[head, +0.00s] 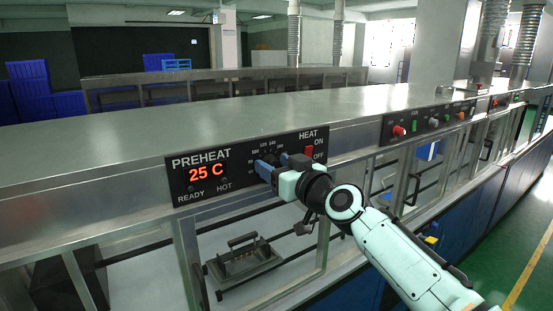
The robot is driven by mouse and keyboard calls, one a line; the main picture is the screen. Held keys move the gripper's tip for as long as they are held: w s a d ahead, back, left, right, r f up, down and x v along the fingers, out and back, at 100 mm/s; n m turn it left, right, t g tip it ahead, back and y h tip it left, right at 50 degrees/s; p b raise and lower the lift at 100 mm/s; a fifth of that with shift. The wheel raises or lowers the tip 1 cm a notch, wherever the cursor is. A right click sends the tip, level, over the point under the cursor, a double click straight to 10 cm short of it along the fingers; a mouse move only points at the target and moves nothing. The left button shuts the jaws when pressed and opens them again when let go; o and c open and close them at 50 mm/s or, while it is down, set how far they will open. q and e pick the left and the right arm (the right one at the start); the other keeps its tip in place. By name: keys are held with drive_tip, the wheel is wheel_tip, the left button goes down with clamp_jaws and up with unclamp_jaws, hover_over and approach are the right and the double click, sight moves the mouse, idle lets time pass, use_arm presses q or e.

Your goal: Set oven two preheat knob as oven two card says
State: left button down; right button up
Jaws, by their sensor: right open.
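The preheat panel (245,160) is black, on the steel machine's front, left of the middle of the head view. Its red display (206,173) reads 25 C. Part of a dial scale (266,146) shows on it. The knob under the scale is mostly or wholly hidden by my right gripper (265,168), so I cannot tell its setting. The gripper's blue fingers are at the dial, open; whether they touch the knob I cannot tell. No oven card can be made out. My left gripper is not in view.
A red heat switch (309,152) sits close to the right of my gripper. Another panel (428,122) with coloured buttons is farther right. A metal fixture (243,260) with a handle lies in the bay below. The steel top (200,115) is bare.

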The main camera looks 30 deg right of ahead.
drive_tip(key=c, duration=1)
drive_tip(key=shift+m, duration=0.3)
drive_tip(key=m, duration=0.5)
drive_tip(key=shift+d, duration=0.1)
drive_tip(key=m, duration=0.6)
drive_tip(key=shift+p, duration=0.4)
drive_tip(key=o, duration=1)
